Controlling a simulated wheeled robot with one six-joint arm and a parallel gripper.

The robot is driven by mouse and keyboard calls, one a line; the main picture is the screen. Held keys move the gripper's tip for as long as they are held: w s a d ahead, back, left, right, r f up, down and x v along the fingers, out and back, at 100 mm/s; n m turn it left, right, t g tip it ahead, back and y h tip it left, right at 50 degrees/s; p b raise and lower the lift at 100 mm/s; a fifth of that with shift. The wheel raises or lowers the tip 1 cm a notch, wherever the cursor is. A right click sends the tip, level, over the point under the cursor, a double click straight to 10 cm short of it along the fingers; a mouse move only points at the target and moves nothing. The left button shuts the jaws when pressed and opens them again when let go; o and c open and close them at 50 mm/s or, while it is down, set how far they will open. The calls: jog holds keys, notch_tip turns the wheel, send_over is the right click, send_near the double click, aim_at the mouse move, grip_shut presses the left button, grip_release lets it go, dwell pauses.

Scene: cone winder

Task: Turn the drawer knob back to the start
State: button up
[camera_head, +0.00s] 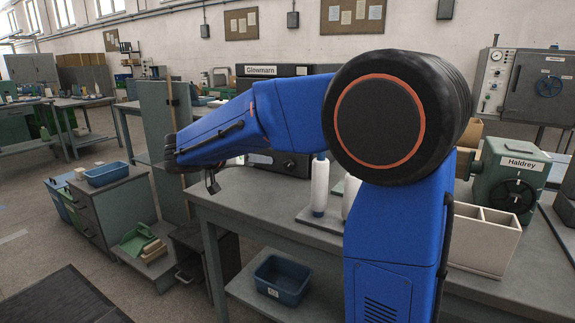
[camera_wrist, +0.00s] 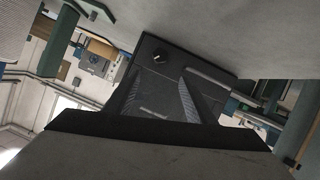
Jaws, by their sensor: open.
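A black machine with a Glowmann sign (camera_head: 272,70) stands on the grey workbench, partly hidden behind my blue arm. A dark round knob (camera_head: 289,165) sits low on its front, to the right of a small lit display (camera_head: 260,158). In the wrist view the picture is turned nearly upside down; the black machine front (camera_wrist: 215,70) lies ahead and the knob with a pale mark (camera_wrist: 157,58) shows near its corner. My gripper (camera_wrist: 160,88) is open, its ribbed fingers apart with nothing between them. The knob looks beyond the fingertips, not touched. In the head view the fingers cannot be made out.
A cream divided bin (camera_head: 484,238) and a green Haldrey machine (camera_head: 509,180) are at right. A blue tray (camera_head: 282,279) lies on the lower shelf.

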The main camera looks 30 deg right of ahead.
aim_at(287, 165)
jog(key=x, duration=1.6)
jog(key=shift+f, duration=0.2)
jog(key=shift+c, duration=0.6)
jog(key=c, duration=0.9)
